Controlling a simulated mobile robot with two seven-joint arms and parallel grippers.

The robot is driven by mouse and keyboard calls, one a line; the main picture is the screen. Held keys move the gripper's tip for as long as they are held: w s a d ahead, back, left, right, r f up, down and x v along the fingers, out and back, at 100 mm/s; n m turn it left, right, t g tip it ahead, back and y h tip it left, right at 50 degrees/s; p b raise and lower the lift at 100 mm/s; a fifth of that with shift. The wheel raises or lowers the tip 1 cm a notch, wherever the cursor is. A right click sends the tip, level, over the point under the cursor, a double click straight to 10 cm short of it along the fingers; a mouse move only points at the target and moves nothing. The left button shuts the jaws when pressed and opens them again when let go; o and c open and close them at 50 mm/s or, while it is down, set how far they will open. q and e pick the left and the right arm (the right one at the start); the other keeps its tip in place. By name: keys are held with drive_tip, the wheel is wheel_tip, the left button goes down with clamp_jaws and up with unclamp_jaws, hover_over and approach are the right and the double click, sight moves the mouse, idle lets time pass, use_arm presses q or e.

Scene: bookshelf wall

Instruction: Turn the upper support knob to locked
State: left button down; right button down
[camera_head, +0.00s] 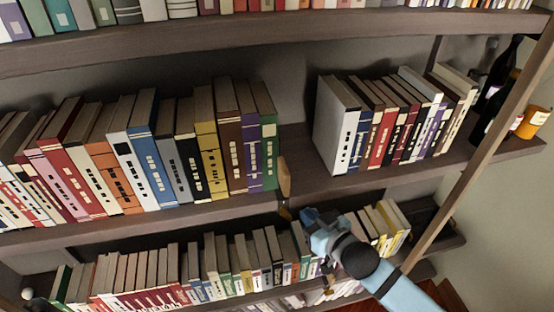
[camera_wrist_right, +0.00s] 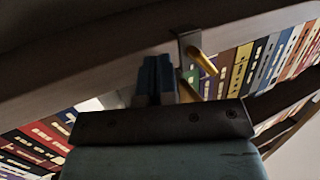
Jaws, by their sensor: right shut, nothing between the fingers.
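A tan, paddle-shaped piece (camera_head: 284,177), which looks like the upper support knob, stands upright at the middle shelf's front edge, with a small dark bracket (camera_head: 285,209) below it. The right wrist view shows a metal bracket (camera_wrist_right: 187,46) on the shelf edge with a yellow knob part (camera_wrist_right: 201,61) and another yellow piece (camera_wrist_right: 187,91) below. My right gripper (camera_head: 306,214) is just below and right of the tan piece. Its blue fingers (camera_wrist_right: 158,78) are together and empty, left of the yellow parts; contact cannot be told. My left gripper is not in view.
The middle shelf (camera_head: 215,212) crosses just above my right gripper. Rows of books (camera_head: 140,150) stand left of the tan piece, and more (camera_head: 385,120) stand right. Lower-shelf books (camera_head: 215,270) sit close to the gripper. A slanted wooden post (camera_head: 480,150) rises at right.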

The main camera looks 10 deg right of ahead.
drive_tip(key=shift+a+p, duration=0.3)
drive_tip(key=shift+a, duration=1.2)
drive_tip(key=shift+d, duration=0.15)
drive_tip(key=d+p, duration=0.1)
drive_tip(key=d, duration=0.3)
idle(0.5)
drive_tip(key=b+v, duration=0.2)
drive_tip(key=v, duration=1.1)
drive_tip(key=s+a+f+g+h, duration=0.1)
drive_tip(key=s+a+f, duration=0.1)
drive_tip(key=f, duration=0.7)
drive_tip(key=s+a+f+m+g+h, duration=0.1)
drive_tip(key=s+a+f+g, duration=0.1)
drive_tip(key=f, duration=0.7)
drive_tip(key=shift+s+a+f+g+h+p, duration=0.25)
drive_tip(key=shift+s+a+g+h+p, duration=0.15)
drive_tip(key=shift+s, duration=0.65)
